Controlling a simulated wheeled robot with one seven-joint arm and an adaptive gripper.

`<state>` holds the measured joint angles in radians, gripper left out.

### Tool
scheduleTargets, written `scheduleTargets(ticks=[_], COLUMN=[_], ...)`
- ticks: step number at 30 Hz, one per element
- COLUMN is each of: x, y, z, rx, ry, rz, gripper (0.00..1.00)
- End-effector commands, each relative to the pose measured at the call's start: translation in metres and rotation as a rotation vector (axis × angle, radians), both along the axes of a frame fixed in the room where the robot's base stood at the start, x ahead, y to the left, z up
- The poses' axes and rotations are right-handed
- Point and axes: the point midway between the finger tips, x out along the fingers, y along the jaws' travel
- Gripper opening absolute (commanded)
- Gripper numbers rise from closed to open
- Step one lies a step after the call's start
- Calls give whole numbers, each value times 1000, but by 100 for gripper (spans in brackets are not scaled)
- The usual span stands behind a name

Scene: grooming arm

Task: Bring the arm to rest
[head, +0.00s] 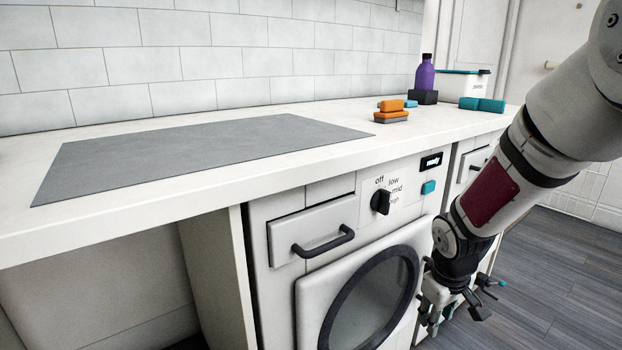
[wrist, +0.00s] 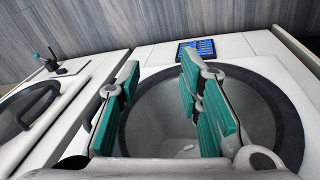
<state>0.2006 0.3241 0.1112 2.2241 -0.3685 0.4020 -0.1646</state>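My arm reaches down along the right side of the head view. My gripper (head: 432,318) hangs low there, in front of the right edge of the washing machine's round door (head: 370,300). In the wrist view my gripper (wrist: 160,68) has two teal-padded fingers standing apart, with nothing between them. The round glass door (wrist: 160,115) lies beyond the fingers. I cannot tell how far the fingertips are from it.
The machine has a dial (head: 381,201) and a drawer handle (head: 323,242). Floor (head: 565,275) at right looks clear.

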Motion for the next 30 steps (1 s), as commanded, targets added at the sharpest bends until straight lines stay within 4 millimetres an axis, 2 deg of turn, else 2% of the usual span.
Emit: scheduleTargets(ticks=[1, 6, 12, 15, 21, 30], x=[-12, -62, -131, -167, -238, -308], y=[1, 6, 18, 26, 44, 62], z=[23, 78, 129, 147, 170, 179], rx=[-10, -22, -5, 16, 72, 143], ry=[-3, 19, 44, 58, 92, 135], rz=[-27, -123, -229, -277, -351, -400], gripper=[33, 33, 33, 33, 33, 33])
